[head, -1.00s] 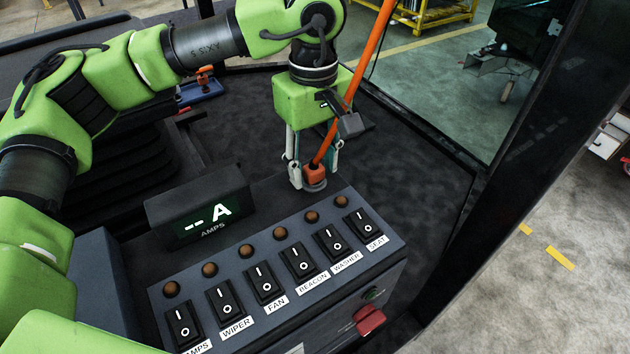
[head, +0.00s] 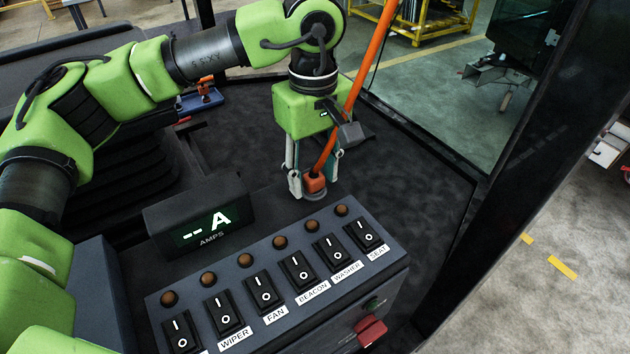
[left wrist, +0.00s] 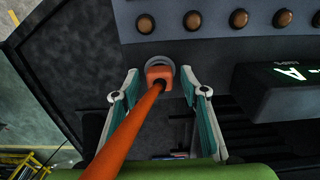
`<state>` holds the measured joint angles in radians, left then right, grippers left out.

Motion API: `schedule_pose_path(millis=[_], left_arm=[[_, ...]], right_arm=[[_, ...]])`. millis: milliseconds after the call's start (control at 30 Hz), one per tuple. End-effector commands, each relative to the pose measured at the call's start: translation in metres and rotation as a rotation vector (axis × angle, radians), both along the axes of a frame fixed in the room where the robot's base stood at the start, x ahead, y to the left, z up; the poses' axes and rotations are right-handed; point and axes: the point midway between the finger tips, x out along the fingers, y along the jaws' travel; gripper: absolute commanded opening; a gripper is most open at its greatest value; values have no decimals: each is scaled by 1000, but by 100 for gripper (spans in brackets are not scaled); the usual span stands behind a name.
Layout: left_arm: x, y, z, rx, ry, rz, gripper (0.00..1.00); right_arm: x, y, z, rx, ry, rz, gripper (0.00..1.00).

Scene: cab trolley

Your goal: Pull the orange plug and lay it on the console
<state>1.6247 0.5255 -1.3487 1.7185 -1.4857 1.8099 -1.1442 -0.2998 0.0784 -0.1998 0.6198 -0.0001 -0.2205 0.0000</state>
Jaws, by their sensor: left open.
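The orange plug (head: 315,185) sits in a grey round socket (head: 312,196) at the back edge of the console (head: 258,232). A thick orange cable (head: 357,85) rises from it past my left gripper. My left gripper (head: 313,186) points down at the plug, its fingers apart on either side of it. In the left wrist view, the plug (left wrist: 160,74) lies between the open fingers (left wrist: 160,92), with a gap on each side. The cable runs from it toward the camera. My right gripper is in neither view.
The console top carries a row of rocker switches (head: 265,291), brown round lamps (head: 244,260) and an AMPS display (head: 203,230). A red part (head: 370,329) is on its front right side. A dark pillar (head: 520,175) stands to the right. Dark floor lies behind the console.

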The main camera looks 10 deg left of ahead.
Motion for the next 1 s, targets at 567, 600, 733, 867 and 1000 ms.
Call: schedule_pose_path(millis=[567, 600, 733, 867, 1000], left_arm=[[0, 0, -1, -1, -1, 0, 40], [0, 0, -1, -1, -1, 0, 40], [0, 0, 0, 0, 0, 0, 40], [0, 0, 0, 0, 0, 0, 40], [0, 0, 0, 0, 0, 0, 6]], right_arm=[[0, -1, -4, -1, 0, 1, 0], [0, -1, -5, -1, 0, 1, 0], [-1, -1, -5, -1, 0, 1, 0], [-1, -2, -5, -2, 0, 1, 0], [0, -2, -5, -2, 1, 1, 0]])
